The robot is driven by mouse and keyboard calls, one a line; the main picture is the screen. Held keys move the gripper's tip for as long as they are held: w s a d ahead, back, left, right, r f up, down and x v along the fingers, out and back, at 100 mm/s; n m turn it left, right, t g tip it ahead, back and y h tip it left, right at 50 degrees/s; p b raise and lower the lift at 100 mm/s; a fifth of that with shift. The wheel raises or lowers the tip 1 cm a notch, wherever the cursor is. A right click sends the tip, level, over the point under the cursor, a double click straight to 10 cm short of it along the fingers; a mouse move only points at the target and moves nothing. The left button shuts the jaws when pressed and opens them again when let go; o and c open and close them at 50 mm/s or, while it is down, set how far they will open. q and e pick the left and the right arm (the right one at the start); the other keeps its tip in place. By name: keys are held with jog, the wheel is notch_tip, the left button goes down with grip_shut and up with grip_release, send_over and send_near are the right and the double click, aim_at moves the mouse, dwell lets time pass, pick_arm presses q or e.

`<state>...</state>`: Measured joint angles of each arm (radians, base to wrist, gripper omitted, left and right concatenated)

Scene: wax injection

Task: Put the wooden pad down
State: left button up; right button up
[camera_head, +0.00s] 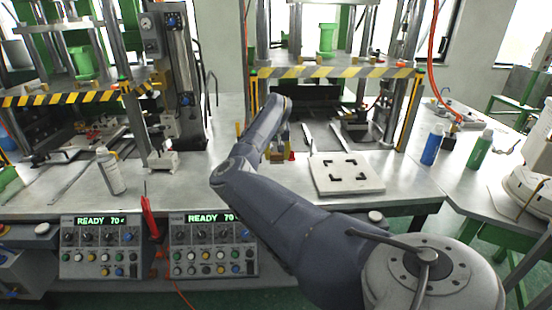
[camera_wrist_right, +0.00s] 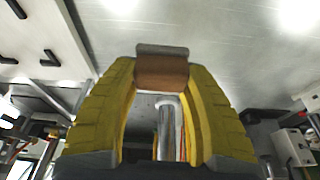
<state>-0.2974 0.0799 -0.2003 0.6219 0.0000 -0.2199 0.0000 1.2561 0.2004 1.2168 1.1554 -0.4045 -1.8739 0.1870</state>
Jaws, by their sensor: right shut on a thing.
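My right gripper (camera_wrist_right: 162,72) shows as two yellow fingers in the right wrist view. They are shut on the wooden pad (camera_wrist_right: 161,74), a small brown block with a grey strip along its upper side there. In the head view my right arm reaches from the lower right to the middle of the steel table, near the press at the centre. My left gripper is not in view.
A white plate with black corner marks (camera_head: 345,186) lies on the table right of my gripper. A blue bottle (camera_head: 431,146) and a green bottle (camera_head: 480,148) stand at the right. Control boxes (camera_head: 212,262) line the front.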

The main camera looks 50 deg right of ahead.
aim_at(277, 162)
jog(key=shift+f, duration=5.45)
jog(key=shift+f, duration=0.15)
jog(key=o, duration=1.5)
jog(key=v, duration=1.2)
jog(key=shift+s, duration=0.1)
